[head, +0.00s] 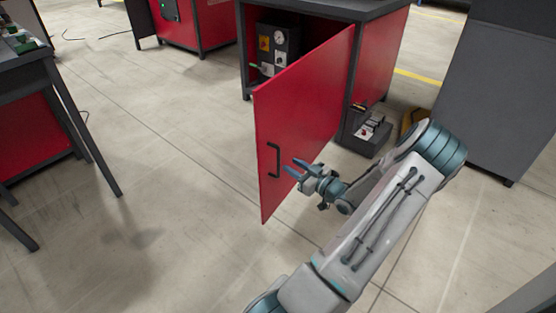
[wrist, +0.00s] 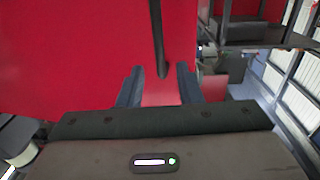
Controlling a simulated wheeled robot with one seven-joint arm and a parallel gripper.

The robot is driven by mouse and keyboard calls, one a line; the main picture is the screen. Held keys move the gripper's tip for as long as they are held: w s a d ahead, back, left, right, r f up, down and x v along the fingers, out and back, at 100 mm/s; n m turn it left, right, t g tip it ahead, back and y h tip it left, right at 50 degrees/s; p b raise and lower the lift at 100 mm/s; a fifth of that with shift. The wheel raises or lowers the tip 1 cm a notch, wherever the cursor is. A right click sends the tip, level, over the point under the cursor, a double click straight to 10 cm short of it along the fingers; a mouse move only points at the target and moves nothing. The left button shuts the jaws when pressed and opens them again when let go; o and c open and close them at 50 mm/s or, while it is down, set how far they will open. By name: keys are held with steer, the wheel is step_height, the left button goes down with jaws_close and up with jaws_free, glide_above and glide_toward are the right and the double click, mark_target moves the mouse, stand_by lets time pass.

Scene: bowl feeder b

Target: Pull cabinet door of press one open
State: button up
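The red cabinet door (head: 300,120) stands swung wide open from the dark-topped cabinet (head: 330,10) in the head view. Its black bar handle (head: 273,160) is on the door's face near the free edge. My gripper (head: 292,170) is just right of the handle, close to the door. In the wrist view the door (wrist: 70,60) fills the left and middle, and the lower end of the handle (wrist: 158,40) shows between and beyond my two spread fingers (wrist: 158,85). The fingers are apart, with nothing held between them.
Inside the cabinet is a control panel (head: 275,48) with a gauge. A foot pedal unit (head: 368,132) sits on the floor by the cabinet's right side. A dark grey cabinet (head: 495,90) stands at the right and a table (head: 50,75) at the left. The floor left of the door is clear.

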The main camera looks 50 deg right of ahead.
steer(key=b, duration=0.2)
glide_above(278, 174)
steer(key=shift+w+d, duration=0.3)
steer(key=shift+s, duration=0.1)
jaws_close()
